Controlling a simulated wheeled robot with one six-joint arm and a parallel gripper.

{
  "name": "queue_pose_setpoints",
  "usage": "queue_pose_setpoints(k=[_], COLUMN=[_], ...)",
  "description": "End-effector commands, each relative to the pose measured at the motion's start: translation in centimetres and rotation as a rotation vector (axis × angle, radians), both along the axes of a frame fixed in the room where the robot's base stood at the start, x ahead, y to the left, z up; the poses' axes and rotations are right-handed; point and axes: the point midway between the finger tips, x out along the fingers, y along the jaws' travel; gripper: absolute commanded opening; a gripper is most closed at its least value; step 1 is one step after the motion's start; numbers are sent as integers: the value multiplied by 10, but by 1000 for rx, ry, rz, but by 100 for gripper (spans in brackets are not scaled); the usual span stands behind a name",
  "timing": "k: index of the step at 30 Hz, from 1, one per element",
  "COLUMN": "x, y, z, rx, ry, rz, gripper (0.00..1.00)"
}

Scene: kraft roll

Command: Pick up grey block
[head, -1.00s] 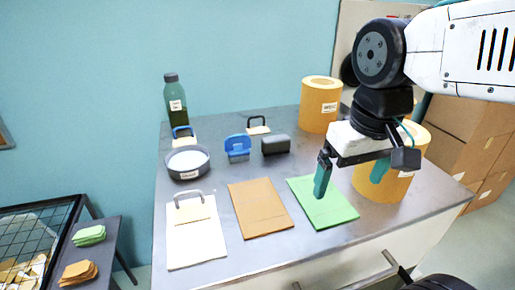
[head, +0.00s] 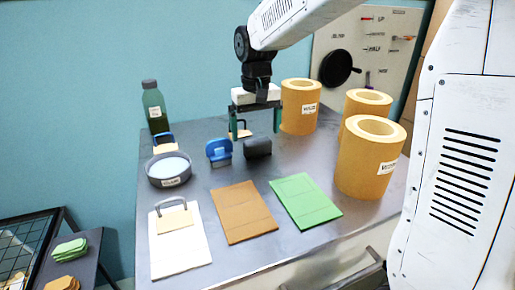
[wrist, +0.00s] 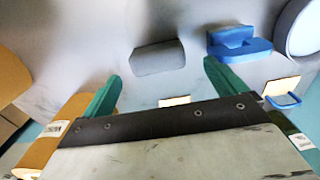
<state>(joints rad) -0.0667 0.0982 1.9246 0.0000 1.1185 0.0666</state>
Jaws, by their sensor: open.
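The grey block (head: 257,148) is a dark, rounded block on the grey table, right of a blue block-like thing with an upright disc (head: 218,151). My gripper (head: 254,130) is open and empty, its two green fingers pointing down above the table near the block, appearing slightly behind it in the head view. In the wrist view the grey block (wrist: 157,57) lies just beyond the fingertips, roughly between them in line. The gripper (wrist: 161,70) shows no contact with it. The blue thing (wrist: 238,43) is to its right there.
Kraft rolls (head: 299,106) stand at the right of the table. A round grey dish (head: 169,169) and a green bottle (head: 154,107) are at left. White (head: 180,250), brown (head: 243,212) and green (head: 305,200) sheets lie in front. A small handled card is partly behind the gripper.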

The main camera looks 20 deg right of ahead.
Motion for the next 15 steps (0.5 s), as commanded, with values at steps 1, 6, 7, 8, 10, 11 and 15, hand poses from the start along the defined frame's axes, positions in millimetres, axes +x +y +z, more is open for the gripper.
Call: queue_pose_setpoints(k=[1, 6, 7, 8, 10, 11, 15], x=[-1, 0, 0, 1, 1, 1, 1], y=[0, -3, -3, -3, -3, -3, -3], z=[-6, -32, -37, -40, -47, -49, -53], rx=[0, 0, 0, 0, 0, 0, 0], ry=[3, 4, 5, 3, 2, 2, 0], rz=[0, 0, 0, 0, 0, 0, 0], gripper=[96, 96, 96, 96, 96, 96, 96])
